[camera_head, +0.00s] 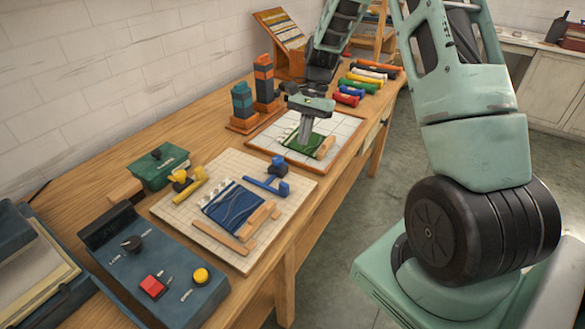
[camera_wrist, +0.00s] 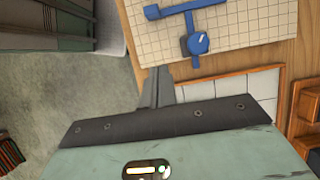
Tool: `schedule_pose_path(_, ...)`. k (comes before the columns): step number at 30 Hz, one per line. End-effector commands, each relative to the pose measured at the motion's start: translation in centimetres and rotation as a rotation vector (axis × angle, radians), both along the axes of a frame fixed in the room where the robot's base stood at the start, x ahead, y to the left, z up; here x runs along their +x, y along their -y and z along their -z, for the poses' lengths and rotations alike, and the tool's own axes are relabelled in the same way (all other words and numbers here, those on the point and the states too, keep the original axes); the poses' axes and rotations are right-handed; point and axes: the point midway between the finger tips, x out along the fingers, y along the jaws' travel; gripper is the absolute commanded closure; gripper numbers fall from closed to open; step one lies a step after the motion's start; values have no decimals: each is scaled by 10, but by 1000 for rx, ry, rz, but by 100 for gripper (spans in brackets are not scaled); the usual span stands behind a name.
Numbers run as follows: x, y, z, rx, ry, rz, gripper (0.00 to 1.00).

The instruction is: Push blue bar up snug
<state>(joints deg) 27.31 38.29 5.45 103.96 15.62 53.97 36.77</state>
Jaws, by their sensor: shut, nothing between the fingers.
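The blue bar (camera_head: 262,185) lies on the cream gridded board (camera_head: 172,208), beside the upper right of a dark blue cloth piece (camera_head: 232,205). My gripper (camera_head: 304,141) is shut and empty. In the head view it appears in front of the second board's green piece; its height is hard to tell. In the wrist view its fingertips (camera_wrist: 158,76) are apart from the bar and knob.
A yellow bar (camera_head: 190,193) and knob stand left of the blue cloth. The second board (camera_head: 342,133) has an orange frame. Two dark towers (camera_head: 264,80) stand behind. A control box (camera_head: 160,270) sits in front.

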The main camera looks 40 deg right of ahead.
Motion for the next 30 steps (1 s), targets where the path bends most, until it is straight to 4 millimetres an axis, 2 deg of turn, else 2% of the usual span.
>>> schedule_pose_path(13,-12,-33,81,2,-3,-5,100)
schedule_pose_path(21,-23,-64,79,0,2,-6,100)
schedule_pose_path(30,-25,-69,80,-1,2,-5,100)
